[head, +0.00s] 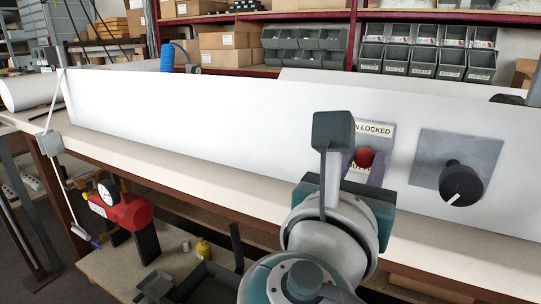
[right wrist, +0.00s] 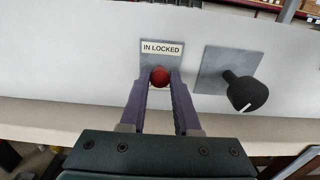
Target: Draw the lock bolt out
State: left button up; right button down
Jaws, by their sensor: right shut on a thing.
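The lock bolt's red ball knob (head: 365,157) stands out from a grey plate on the front of the long white profile (head: 190,110). It also shows in the right wrist view (right wrist: 159,76). The plate has a label above the knob (right wrist: 162,48) that reads "IN LOCKED". A second label below the knob is mostly hidden by my fingers. My right gripper (right wrist: 160,84) has its purple fingers shut on the red knob, one on each side. The bolt's shaft is hidden behind the knob. My left gripper is not in view.
A black rotary knob (head: 462,184) sticks out from a square grey plate right of the lock. The white profile rests on a long workbench. A red device with a gauge (head: 122,210) stands at the lower left. Shelves with grey bins (head: 425,55) are behind.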

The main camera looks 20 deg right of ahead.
jog(key=shift+s+a+p, duration=0.15)
jog(key=shift+a+p, duration=0.05)
jog(key=shift+p, duration=0.1)
jog(key=shift+p+v, duration=0.7)
jog(key=shift+v, duration=0.35)
jog(key=c, duration=0.8)
grip_release()
jog(key=shift+o, duration=0.8)
jog(key=v, duration=1)
